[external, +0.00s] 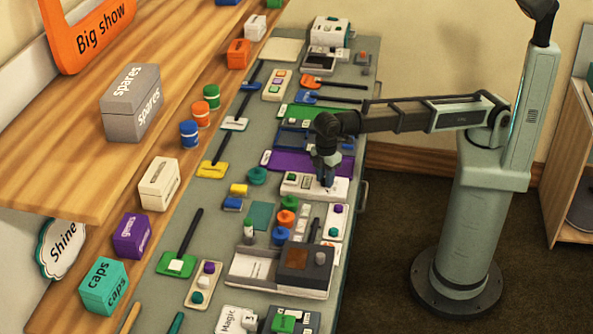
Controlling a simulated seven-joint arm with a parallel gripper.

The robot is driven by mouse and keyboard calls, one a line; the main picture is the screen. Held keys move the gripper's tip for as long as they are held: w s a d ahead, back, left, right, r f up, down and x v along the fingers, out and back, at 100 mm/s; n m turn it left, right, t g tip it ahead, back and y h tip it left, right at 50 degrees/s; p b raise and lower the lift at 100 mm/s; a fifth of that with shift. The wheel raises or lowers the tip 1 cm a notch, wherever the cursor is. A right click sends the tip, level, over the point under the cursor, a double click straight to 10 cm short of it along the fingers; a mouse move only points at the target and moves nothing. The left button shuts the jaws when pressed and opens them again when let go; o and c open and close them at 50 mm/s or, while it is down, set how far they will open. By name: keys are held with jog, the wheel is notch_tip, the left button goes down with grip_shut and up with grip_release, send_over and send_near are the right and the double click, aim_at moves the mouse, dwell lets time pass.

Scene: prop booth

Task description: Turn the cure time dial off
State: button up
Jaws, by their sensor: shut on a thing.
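A low white unit (303,187) with small controls on its top lies on the grey-green table, near its right edge. My gripper (327,183) points straight down onto the right part of this unit. Its fingers are shut on a small part there, most likely the cure time dial. The fingers hide that part, so its setting and any marks around it cannot be read. The left part of the unit shows a few small dark and green details, too small to read.
A purple mat (310,163) lies just behind the unit. Orange (286,218) and blue (281,235) round pieces stand in front. A white and dark machine (305,265) is nearer the camera. A wooden shelf (60,150) with boxes overhangs the left side.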

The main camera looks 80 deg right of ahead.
jog(key=m, duration=0.6)
jog(key=shift+m, duration=0.3)
dwell(0.4)
jog(key=o, duration=1.1)
jog(key=shift+c, duration=0.2)
notch_tip(320, 180, up, 14)
jog(key=shift+f, duration=0.15)
